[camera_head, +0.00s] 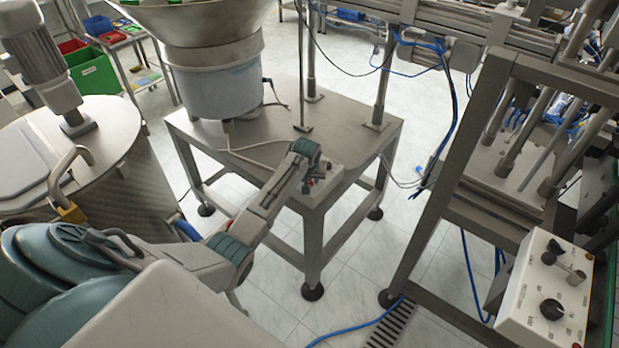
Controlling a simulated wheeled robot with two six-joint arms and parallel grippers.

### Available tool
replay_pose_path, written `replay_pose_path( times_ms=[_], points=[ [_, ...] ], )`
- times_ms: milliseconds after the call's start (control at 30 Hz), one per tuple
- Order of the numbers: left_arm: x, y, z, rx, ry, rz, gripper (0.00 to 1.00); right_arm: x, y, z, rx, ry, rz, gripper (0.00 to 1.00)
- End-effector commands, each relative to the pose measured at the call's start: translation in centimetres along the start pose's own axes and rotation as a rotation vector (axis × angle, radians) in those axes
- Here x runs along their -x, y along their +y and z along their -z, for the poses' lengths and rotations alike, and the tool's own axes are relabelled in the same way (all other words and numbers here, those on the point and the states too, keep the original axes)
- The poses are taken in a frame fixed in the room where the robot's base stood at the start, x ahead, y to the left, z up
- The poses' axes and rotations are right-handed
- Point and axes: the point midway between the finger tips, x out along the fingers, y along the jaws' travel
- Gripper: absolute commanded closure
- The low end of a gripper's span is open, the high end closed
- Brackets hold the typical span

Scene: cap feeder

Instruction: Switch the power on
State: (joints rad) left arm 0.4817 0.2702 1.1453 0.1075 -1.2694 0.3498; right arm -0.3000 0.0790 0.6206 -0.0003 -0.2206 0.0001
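A small grey control box (328,186) sits at the front right corner of the cap feeder's metal table (250,150). A bit of red shows on or beside it, too small to make out. My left arm reaches across from the lower left, and its wrist bends down at the box. My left gripper (307,186) is small in view, at the box's left side, and partly hidden by the wrist. I cannot tell whether it touches a control or whether its fingers are open. The power switch cannot be made out. My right gripper is not in view.
A feeder bowl (210,70) stands on the table. A lidded drum (85,150) with a motor is at the left. A white control box (548,295) with black knobs is on the metal frame at right. Blue cables and a floor drain (392,325) lie between.

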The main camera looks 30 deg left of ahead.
Motion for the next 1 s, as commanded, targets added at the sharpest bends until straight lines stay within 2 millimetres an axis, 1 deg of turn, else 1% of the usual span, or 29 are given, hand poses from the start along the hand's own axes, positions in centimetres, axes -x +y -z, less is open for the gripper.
replay_pose_path(
  times_ms=[33,133,167,367,567,767,1000],
  points=[
    [0.0,0.0,0.0,0.0,0.0,0.0,0.79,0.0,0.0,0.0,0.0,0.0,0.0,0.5],
    [0.0,0.0,0.0,0.0,0.0,0.0,0.99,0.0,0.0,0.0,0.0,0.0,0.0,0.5],
    [0.0,0.0,0.0,0.0,0.0,0.0,1.0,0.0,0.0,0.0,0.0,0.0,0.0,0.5],
    [0.0,0.0,0.0,-0.003,0.0,-0.001,1.0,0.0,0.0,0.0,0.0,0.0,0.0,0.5],
    [0.1,-0.1,0.0,-0.043,-0.001,-0.016,1.0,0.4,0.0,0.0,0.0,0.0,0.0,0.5],
    [0.2,-0.3,0.1,-0.148,-0.001,-0.06,1.0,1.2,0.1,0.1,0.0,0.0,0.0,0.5],
    [0.1,-0.4,0.1,-0.344,-0.001,-0.142,1.0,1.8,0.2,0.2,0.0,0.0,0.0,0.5]
  ],
)
